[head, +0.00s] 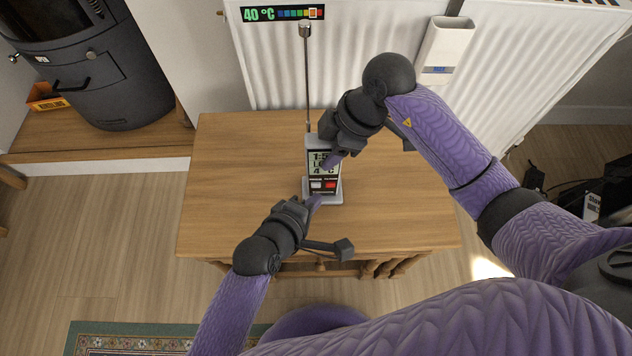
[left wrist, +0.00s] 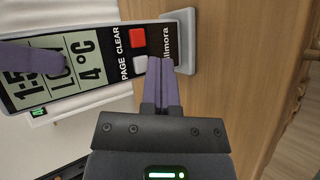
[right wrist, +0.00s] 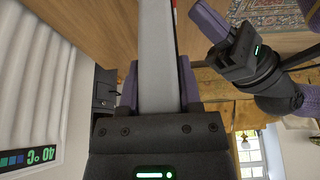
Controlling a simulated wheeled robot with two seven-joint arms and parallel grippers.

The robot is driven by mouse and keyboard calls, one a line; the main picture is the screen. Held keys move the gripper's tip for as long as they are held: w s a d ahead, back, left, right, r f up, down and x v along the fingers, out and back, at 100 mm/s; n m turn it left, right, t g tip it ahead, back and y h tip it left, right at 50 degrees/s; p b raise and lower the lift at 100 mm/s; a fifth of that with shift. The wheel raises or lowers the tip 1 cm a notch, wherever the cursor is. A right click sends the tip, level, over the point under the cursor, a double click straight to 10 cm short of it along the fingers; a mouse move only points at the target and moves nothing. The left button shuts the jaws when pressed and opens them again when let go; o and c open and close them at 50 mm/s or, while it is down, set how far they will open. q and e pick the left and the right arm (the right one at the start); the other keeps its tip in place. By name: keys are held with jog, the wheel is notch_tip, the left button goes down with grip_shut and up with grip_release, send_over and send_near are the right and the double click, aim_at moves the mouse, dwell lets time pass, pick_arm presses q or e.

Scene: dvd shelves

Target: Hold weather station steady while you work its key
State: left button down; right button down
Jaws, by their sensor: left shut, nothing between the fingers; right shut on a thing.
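The weather station (head: 325,158), a slim dark-fronted device with a grey display, stands upright on its pale base on the wooden cabinet. In the left wrist view its face shows a red CLEAR key (left wrist: 137,38) and a pale grey PAGE key (left wrist: 140,66). My right gripper (head: 332,158) is shut across the station's body, its pale side (right wrist: 158,60) between the fingers. One finger covers part of the display. My left gripper (left wrist: 160,62) is shut and empty, its fingertips right beside the PAGE key, below it on the station's face. I cannot tell whether they touch.
The cabinet top (head: 235,170) is clear around the station. A thin metal rod (head: 306,75) rises behind it. A white radiator (head: 360,45) with a temperature strip (head: 283,13) stands behind. A dark stove (head: 95,70) is at the left.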

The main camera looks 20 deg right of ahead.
pick_arm(q)
jog(key=shift+w, duration=0.15)
jog(key=shift+w+d, duration=0.1)
jog(key=shift+w, duration=0.15)
jog(key=shift+w+d, duration=0.15)
jog(key=shift+w, duration=0.25)
dwell(0.4)
jog(key=shift+s, duration=0.1)
jog(key=shift+s+a, duration=0.25)
jog(key=shift+s, duration=0.45)
jog(key=shift+s+a, duration=0.25)
jog(key=shift+s, duration=0.55)
jog(key=shift+s+a, duration=0.2)
jog(key=shift+s, duration=0.6)
jog(key=shift+s+a, duration=0.25)
jog(key=shift+s, duration=0.55)
